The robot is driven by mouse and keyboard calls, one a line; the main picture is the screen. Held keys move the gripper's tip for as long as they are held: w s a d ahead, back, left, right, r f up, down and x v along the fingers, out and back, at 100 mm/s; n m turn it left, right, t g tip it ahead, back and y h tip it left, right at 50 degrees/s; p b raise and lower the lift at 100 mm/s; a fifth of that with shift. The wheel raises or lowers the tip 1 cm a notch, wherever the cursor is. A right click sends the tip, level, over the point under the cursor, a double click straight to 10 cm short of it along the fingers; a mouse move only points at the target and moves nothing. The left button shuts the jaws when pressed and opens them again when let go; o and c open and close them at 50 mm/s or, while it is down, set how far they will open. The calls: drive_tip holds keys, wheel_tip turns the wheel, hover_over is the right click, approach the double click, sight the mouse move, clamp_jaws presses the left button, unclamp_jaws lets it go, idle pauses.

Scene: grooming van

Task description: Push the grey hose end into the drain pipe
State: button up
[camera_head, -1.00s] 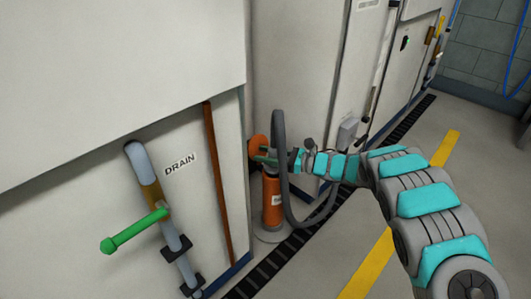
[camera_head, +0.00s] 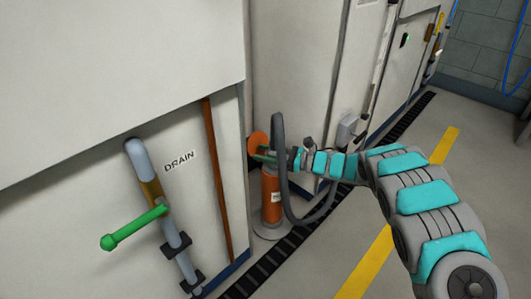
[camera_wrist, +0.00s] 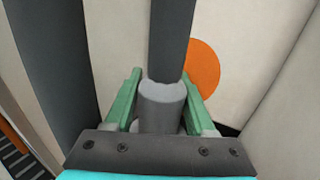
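My gripper (camera_head: 266,156) is at the top of an orange upright pipe (camera_head: 271,205) beside the white cabinet. Its green fingers are closed around the grey hose end (camera_wrist: 161,105), seen between them in the wrist view. The dark grey hose (camera_head: 279,135) rises from there and loops down behind my arm. An orange disc (camera_head: 258,145) stands behind the pipe top; it also shows in the wrist view (camera_wrist: 203,68). My gripper hides the pipe mouth, so I cannot tell whether the hose end is above it or inside.
At left, a grey-blue pipe (camera_head: 138,158) with a green lever (camera_head: 135,228) stands out from a panel marked DRAIN (camera_head: 180,161). A rust-brown strip (camera_head: 217,180) runs down the cabinet edge. A black floor grate (camera_head: 285,252) passes the pipe's base. The floor at right is clear.

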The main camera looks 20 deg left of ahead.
drive_tip(key=shift+o, duration=0.5)
drive_tip(key=shift+f, duration=0.3)
drive_tip(key=d, duration=0.8)
drive_tip(key=shift+w+r, duration=0.25)
drive_tip(key=shift+w, duration=0.05)
